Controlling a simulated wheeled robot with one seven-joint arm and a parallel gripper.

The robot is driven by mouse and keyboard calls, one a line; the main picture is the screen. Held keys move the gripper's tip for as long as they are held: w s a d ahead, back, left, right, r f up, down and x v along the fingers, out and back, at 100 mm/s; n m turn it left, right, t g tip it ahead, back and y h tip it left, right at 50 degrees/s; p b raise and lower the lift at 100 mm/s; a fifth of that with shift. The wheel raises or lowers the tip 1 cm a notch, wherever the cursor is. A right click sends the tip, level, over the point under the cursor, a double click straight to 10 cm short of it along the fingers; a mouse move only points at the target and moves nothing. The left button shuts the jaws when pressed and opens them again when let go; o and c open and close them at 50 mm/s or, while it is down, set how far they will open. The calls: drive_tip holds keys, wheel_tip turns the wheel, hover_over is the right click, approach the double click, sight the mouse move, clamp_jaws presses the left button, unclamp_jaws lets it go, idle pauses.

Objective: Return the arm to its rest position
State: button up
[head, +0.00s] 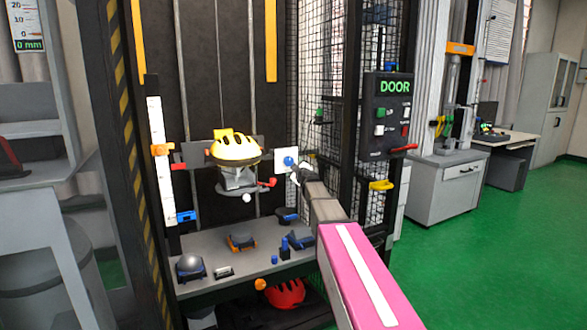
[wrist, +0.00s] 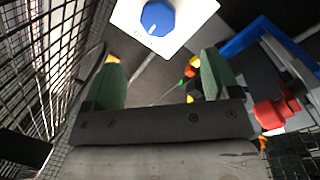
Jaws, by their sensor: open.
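My arm (head: 365,270), pink with a white stripe, reaches from the lower right into the drop tower's bay. My gripper (head: 298,172) is at its far end, just right of a white panel with a blue knob (head: 289,161). In the wrist view my gripper (wrist: 165,85) shows two green fingers spread apart with nothing between them. The blue knob (wrist: 157,17) on its white plate lies beyond the fingertips, apart from them. A yellow helmet (head: 233,147) sits on a grey support to the left of the gripper.
A grey shelf (head: 215,252) below holds several small parts. A red helmet (head: 285,293) lies underneath. Black mesh (head: 345,130) and a DOOR control box (head: 388,112) stand on the right, close to my arm. The green floor (head: 480,240) at right is clear.

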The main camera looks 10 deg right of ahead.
drive_tip(key=s+a+f+m+g+y, duration=0.15)
drive_tip(key=s+a+f+g, duration=0.3)
drive_tip(key=s+f, duration=0.7)
drive_tip(key=s+a+f+m+g+y, duration=0.1)
drive_tip(key=s+a+f+m+g, duration=0.15)
drive_tip(key=s+f+g, duration=0.65)
drive_tip(key=s+d+f+m+g+h, duration=0.1)
drive_tip(key=s+f, duration=0.3)
drive_tip(key=s, duration=0.4)
drive_tip(key=s+d+f+m+g+h, duration=0.2)
drive_tip(key=s+f+m, duration=0.1)
drive_tip(key=s, duration=0.6)
drive_tip(key=s+d+f+m+g+h, duration=0.1)
drive_tip(key=s+d+f+m+h, duration=0.1)
drive_tip(key=s+f, duration=0.4)
drive_tip(key=s+m, duration=0.1)
drive_tip(key=s, duration=0.2)
drive_tip(key=shift+d+h, duration=0.3)
drive_tip(key=shift+h, duration=0.05)
